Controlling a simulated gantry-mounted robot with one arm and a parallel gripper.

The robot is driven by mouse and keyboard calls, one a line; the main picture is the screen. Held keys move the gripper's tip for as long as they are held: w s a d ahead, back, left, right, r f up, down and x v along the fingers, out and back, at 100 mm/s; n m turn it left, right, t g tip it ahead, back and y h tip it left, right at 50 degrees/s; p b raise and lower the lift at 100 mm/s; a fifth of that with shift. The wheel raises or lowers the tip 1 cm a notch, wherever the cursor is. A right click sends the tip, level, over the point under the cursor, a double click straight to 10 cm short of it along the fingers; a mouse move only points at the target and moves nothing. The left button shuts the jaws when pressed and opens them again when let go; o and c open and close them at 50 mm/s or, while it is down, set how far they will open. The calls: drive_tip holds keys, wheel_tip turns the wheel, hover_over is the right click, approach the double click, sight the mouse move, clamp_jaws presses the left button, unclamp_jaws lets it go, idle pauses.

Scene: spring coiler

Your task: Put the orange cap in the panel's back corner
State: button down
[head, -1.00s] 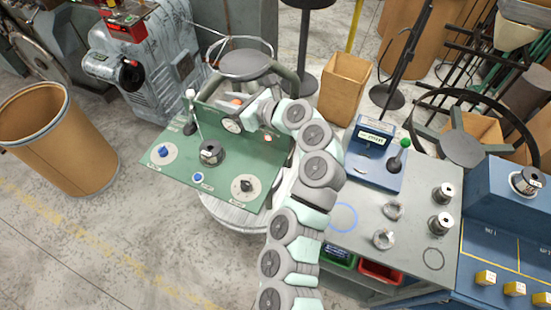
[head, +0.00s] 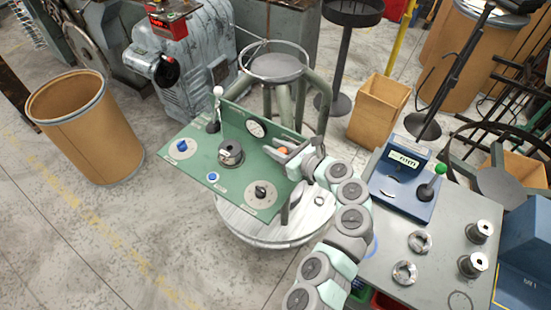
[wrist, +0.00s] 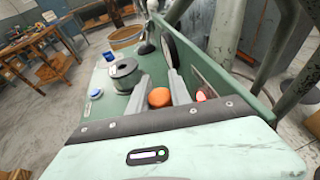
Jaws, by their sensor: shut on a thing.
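The orange cap (head: 284,151) is held between the two fingers of my gripper (head: 283,152), at the right part of the green panel (head: 253,172) and close to its upright back plate. In the wrist view the cap (wrist: 160,98) sits between the fingers, with the panel's deck (wrist: 103,107) to the left and below. Whether the cap touches the panel is hidden.
The panel carries a metal spool (head: 231,153), a lever (head: 217,104), blue knobs (head: 213,177), a black dial knob (head: 261,191) and a gauge (head: 256,129). A grey bench (head: 440,262) is at right.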

drive_tip(key=shift+f+b, duration=0.55)
drive_tip(key=shift+f, duration=1.5)
drive_tip(key=shift+f, duration=0.15)
drive_tip(key=c, duration=1.2)
unclamp_jaws()
drive_tip(key=shift+s+d+r, duration=0.1)
drive_tip(key=shift+r, duration=0.15)
drive_tip(key=p+v, duration=0.2)
drive_tip(key=v, duration=0.9)
drive_tip(key=shift+s+d+r+p, duration=0.1)
drive_tip(key=shift+s+d+p, duration=0.05)
drive_tip(key=shift+s+p, duration=0.15)
